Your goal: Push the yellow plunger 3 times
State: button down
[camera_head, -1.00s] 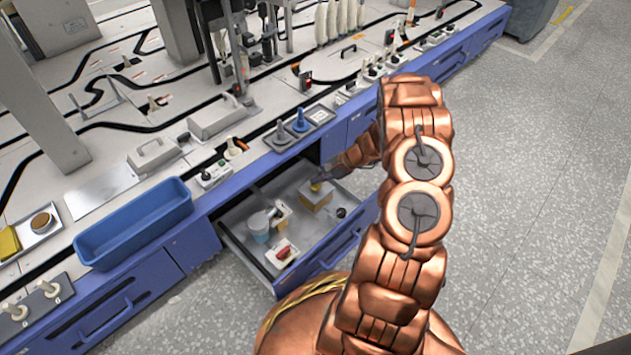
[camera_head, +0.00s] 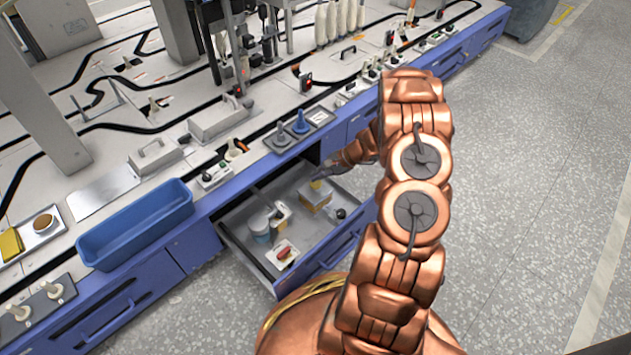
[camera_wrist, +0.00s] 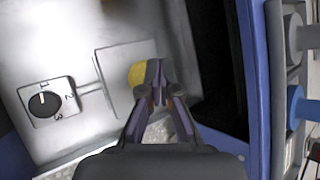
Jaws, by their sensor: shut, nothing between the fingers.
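The yellow plunger (camera_head: 316,184) sits on top of a small box (camera_head: 312,199) in the open drawer. In the wrist view the yellow plunger (camera_wrist: 137,75) shows as a round yellow top, its right side hidden behind my fingertips. My gripper (camera_wrist: 158,84) is shut and empty, with its tips over the plunger's right part. I cannot tell whether they touch it. In the head view my gripper (camera_head: 324,174) is small and close to the plunger. A dial (camera_wrist: 45,102) marked 1, 2 and 3 lies left of the box in the wrist view.
A blue bin (camera_head: 135,225) and blue and grey pegs stand on the bench above. The floor at right is clear.

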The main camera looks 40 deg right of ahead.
aim_at(318, 182)
jog(key=shift+r, duration=0.2)
jog(key=shift+r+p, duration=1.2)
jog(key=shift+r, duration=1.3)
jog(key=shift+m, duration=0.3)
notch_tip(318, 182, up, 4)
jog(key=m+p, duration=0.1)
jog(key=m, duration=0.8)
jog(key=m+p, duration=0.1)
jog(key=m, duration=0.8)
jog(key=shift+w+d+f+m+t+h, duration=0.1)
jog(key=shift+f+m+t+h, duration=0.05)
jog(key=shift+m+t+h, duration=0.15)
jog(key=shift+f, duration=0.2)
